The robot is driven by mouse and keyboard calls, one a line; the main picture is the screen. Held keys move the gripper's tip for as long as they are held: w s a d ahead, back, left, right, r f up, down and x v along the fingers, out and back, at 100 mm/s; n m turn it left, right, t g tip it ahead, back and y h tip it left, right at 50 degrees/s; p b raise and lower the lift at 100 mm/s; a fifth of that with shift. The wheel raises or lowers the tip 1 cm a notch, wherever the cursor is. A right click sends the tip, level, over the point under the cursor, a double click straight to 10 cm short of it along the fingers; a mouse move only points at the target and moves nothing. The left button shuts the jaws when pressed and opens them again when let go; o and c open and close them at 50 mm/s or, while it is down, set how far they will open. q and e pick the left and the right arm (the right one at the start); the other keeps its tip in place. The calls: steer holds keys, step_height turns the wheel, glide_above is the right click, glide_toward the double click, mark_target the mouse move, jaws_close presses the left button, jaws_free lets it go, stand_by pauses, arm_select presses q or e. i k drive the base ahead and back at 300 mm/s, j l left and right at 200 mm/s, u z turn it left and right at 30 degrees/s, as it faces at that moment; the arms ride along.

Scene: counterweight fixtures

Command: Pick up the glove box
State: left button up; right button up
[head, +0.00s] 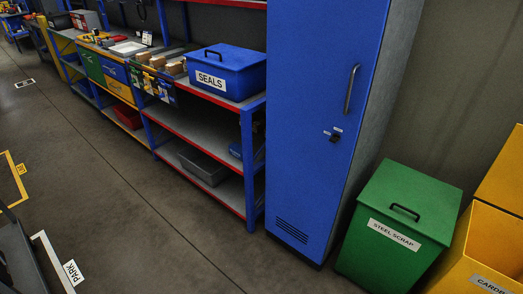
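No thing I can clearly identify as the glove box shows in the head view. A grey and red box (86,20) stands far off at the upper left, too small to read. Several small brown boxes (157,62) sit on the workbench beside the blue SEALS box; I cannot tell what they hold. Neither of my grippers is in view.
A blue SEALS box (226,72) sits on a blue and red shelf rack (198,131). A tall blue locker (316,120) is shut. A green STEEL SCRAP bin (398,222) and a yellow bin (485,250) stand at right. The grey floor (130,220) is open along the rack.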

mark_target(234, 149)
steer(key=i+j+z, duration=0.3)
steer(key=j, duration=0.35)
steer(key=i+j+z, duration=0.3)
steer(key=j, duration=0.4)
steer(key=i, duration=0.05)
